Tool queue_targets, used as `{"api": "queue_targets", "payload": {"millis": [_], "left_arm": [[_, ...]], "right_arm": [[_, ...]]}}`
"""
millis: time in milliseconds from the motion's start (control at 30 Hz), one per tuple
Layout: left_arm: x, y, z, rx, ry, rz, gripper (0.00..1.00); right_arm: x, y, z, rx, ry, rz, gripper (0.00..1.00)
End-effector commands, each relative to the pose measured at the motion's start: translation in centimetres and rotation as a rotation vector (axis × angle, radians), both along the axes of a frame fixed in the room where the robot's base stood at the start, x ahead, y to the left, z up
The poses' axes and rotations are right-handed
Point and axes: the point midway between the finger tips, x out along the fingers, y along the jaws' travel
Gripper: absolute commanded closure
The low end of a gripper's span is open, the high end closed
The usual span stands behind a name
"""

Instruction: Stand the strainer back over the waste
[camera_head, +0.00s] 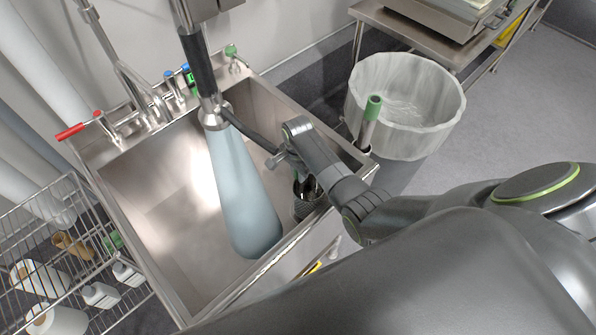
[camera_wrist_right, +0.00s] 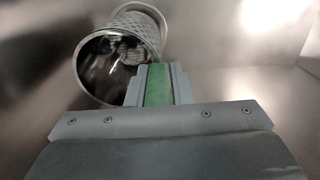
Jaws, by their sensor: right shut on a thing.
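The strainer (camera_head: 305,207) is a dark mesh cylinder low in the steel sink (camera_head: 165,190), near its right wall. In the right wrist view the strainer (camera_wrist_right: 138,22) is tilted, its round open mouth and shiny rim facing the camera. My right gripper (camera_head: 308,186) reaches down over the sink's right edge and is shut on the strainer's rim. A green-padded finger (camera_wrist_right: 158,88) overlaps the rim in the wrist view. I cannot make out the waste; whether the strainer touches the sink floor is unclear. My left gripper is not in view.
A pale blue cone (camera_head: 240,190), perhaps spray, spreads below the hanging nozzle (camera_head: 212,115), left of my gripper. Taps (camera_head: 160,105) line the back edge. A green-topped tube (camera_head: 370,112) stands by the sink's right edge, before a lined bin (camera_head: 405,100). The sink's left side is clear.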

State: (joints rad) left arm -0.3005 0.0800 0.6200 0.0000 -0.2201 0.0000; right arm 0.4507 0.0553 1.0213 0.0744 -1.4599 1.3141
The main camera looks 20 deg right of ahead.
Motion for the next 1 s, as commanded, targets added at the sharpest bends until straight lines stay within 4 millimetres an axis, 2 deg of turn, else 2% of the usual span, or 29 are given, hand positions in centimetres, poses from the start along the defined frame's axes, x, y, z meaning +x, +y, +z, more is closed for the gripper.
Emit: {"api": "queue_targets", "payload": {"millis": [433,667,700,867,1000], "left_arm": [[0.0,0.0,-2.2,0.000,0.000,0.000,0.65],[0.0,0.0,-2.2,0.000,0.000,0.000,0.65],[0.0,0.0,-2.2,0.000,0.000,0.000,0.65],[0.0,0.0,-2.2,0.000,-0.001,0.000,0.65],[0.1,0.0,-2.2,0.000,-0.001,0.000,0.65]], "right_arm": [[0.0,0.0,-3.3,0.000,0.001,0.000,1.00],[0.0,0.0,-3.4,0.000,-0.001,0.000,1.00],[0.0,0.0,-3.4,0.000,-0.001,0.000,0.76],[0.0,0.0,-3.4,0.000,0.000,0.000,0.55],[0.0,0.0,-3.4,0.000,0.000,0.000,0.55]]}}
